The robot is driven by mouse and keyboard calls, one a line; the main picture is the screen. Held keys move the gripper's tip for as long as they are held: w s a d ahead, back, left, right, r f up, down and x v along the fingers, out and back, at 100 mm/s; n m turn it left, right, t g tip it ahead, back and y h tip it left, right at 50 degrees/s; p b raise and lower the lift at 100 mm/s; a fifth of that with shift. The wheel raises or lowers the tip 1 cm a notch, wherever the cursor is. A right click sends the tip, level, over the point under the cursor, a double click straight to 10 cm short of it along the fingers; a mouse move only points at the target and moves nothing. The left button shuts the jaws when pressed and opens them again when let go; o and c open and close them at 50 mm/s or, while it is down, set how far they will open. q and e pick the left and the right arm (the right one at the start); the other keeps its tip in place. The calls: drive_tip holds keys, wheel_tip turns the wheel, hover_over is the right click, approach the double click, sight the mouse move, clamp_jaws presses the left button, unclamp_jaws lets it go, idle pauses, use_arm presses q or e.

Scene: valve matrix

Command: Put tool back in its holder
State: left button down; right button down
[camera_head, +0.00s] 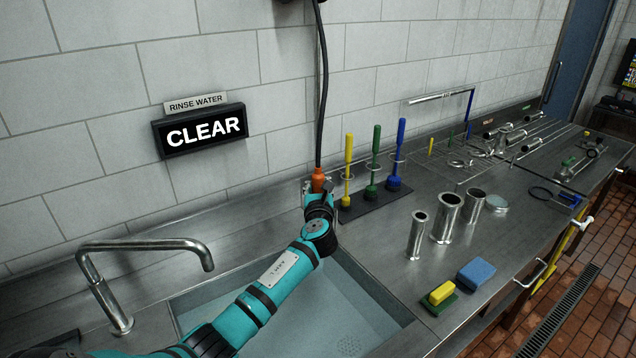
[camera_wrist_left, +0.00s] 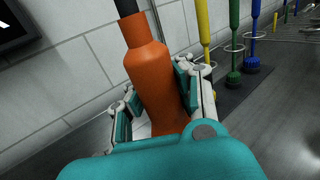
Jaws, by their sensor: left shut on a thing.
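My left gripper (camera_head: 318,189) is shut on an orange hand piece (camera_head: 318,177) at the lower end of a black hose (camera_head: 322,80), above the back edge of the sink. In the left wrist view the orange piece (camera_wrist_left: 160,85) stands nearly upright between the teal-padded fingers; its lower end is hidden. To the right stands a rack base (camera_head: 375,206) with a yellow brush (camera_head: 349,158), a green brush (camera_head: 375,152) and a blue brush (camera_head: 400,148) upright in wire rings. I cannot tell which holder belongs to the orange piece. My right gripper is not in view.
The sink (camera_head: 345,305) is below my left arm, with a curved tap (camera_head: 150,243) at left. Steel cylinders (camera_head: 447,217), a yellow sponge (camera_head: 441,292) and a blue block (camera_head: 476,274) stand on the right counter. A "CLEAR" sign (camera_head: 200,131) is on the wall.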

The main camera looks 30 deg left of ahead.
use_arm(q)
drive_tip(key=shift+f+b, duration=1.35)
drive_tip(key=shift+f, duration=0.9)
drive_tip(key=shift+f+b, duration=0.35)
drive_tip(key=shift+f, duration=0.1)
drive_tip(key=c, duration=1.1)
unclamp_jaws()
drive_tip(key=shift+f, duration=0.1)
drive_tip(key=shift+s, duration=0.1)
drive_tip(key=v, duration=1.2)
